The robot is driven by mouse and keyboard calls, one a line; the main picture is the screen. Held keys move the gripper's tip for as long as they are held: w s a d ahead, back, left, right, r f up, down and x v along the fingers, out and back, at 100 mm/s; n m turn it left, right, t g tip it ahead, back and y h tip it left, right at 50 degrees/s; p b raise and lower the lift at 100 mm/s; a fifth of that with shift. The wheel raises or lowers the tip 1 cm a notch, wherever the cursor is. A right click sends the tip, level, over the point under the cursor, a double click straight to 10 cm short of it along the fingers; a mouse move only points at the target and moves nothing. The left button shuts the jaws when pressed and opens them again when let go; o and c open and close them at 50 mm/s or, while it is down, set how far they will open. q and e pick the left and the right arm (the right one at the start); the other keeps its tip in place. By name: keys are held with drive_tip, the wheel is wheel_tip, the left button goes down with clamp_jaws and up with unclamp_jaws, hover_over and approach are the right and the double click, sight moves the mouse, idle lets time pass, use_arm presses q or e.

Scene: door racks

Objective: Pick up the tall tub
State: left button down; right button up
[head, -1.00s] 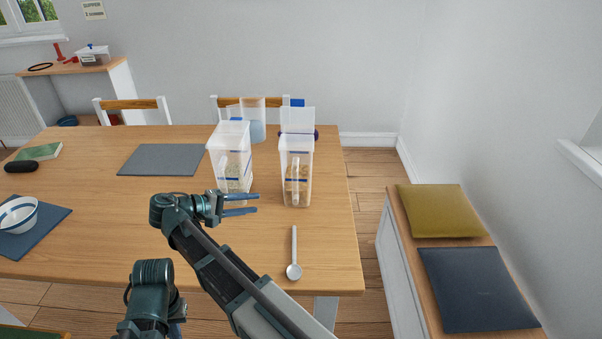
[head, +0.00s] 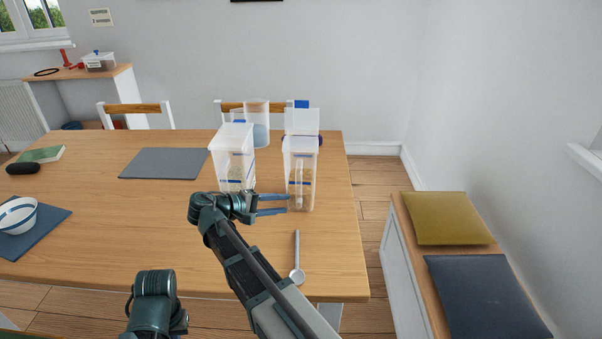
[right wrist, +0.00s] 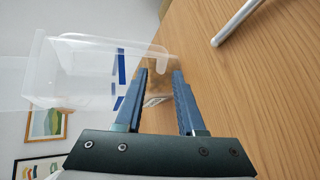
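Two clear lidded tubs with blue marks stand upright on the table. The left one (head: 233,160) is wider; the narrower right one (head: 301,165) has a handle and grainy contents low inside. I cannot tell for sure which is the tall tub. My right gripper (head: 288,205) is open, its fingertips level with the lower part of the right tub. In the right wrist view a clear tub (right wrist: 95,75) lies sideways in the picture just beyond the open fingers (right wrist: 160,72), with nothing gripped. Part of my left arm shows at the bottom of the head view; its fingers do not show.
A scoop (head: 297,255) lies in front of the right tub. Behind the tubs stand a blue-and-clear container (head: 260,133) and another clear container (head: 301,120). A grey mat (head: 165,163) lies left. A bowl (head: 18,214) is at far left. The front middle is fairly clear.

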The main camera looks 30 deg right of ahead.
drive_tip(key=b+x, duration=0.2)
drive_tip(key=x, duration=0.3)
drive_tip(key=shift+a+f, duration=0.1)
drive_tip(key=shift+f, duration=0.1)
clamp_jaws()
idle(1.1)
